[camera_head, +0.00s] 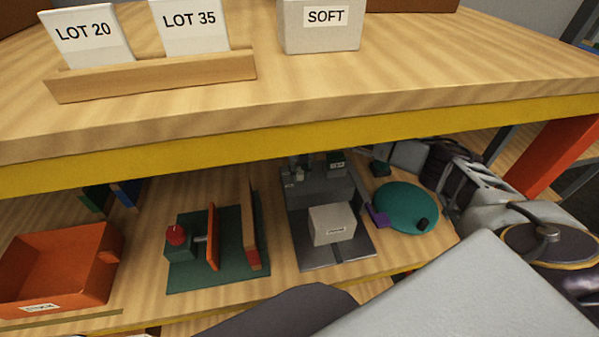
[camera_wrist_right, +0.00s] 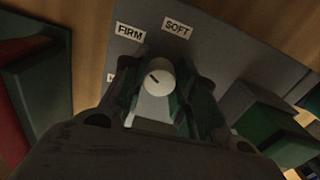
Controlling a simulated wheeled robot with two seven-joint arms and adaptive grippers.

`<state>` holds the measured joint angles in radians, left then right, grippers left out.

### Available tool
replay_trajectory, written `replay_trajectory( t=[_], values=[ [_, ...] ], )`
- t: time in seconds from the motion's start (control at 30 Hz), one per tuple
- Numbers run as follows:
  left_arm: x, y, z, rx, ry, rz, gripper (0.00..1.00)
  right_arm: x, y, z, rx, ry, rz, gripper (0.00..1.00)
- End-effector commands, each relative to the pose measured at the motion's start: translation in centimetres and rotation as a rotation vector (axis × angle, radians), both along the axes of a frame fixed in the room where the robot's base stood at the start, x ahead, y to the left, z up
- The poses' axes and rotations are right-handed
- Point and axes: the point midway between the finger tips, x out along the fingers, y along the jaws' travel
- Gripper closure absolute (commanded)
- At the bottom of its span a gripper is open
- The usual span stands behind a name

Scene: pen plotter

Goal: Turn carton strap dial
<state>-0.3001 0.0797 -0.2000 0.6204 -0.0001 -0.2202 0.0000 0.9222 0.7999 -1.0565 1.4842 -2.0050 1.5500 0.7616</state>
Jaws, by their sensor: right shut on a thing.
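The dial (camera_wrist_right: 160,77) is a small cream round knob with a dark pointer mark. In the right wrist view it sits on a grey panel (camera_wrist_right: 205,50), with the labels FIRM (camera_wrist_right: 130,32) and SOFT (camera_wrist_right: 177,28) above it. The mark lies on the knob's left side. My right gripper (camera_wrist_right: 160,90) is shut on the dial, one dark finger on each side. In the head view my right gripper (camera_head: 300,168) is partly hidden at the back of the grey strapping machine (camera_head: 335,255). A pale carton (camera_head: 332,224) rests on that machine. My left gripper is not in view.
A grey SOFT block (camera_head: 320,25) and LOT cards (camera_head: 190,28) stand on the upper shelf, whose yellow edge (camera_head: 250,140) overhangs the work area. An orange bin (camera_head: 60,265), a green fixture (camera_head: 230,265) and a teal disc (camera_head: 400,205) stand below.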

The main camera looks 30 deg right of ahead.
Motion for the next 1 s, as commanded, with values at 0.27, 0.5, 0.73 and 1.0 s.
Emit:
replay_trajectory(
  t=[0.27,0.5,0.73,1.0],
  values=[
    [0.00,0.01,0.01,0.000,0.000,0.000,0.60,0.14,-0.05,0.18,0.000,-0.004,-0.001,0.95],
    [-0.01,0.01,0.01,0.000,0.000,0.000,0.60,0.09,-0.03,0.11,0.000,-0.003,0.000,0.49],
    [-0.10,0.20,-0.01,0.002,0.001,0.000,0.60,0.05,-0.01,0.06,0.001,-0.001,0.001,0.49],
    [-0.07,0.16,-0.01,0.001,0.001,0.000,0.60,0.09,0.01,0.96,0.002,-0.002,0.001,0.49]
  ],
)
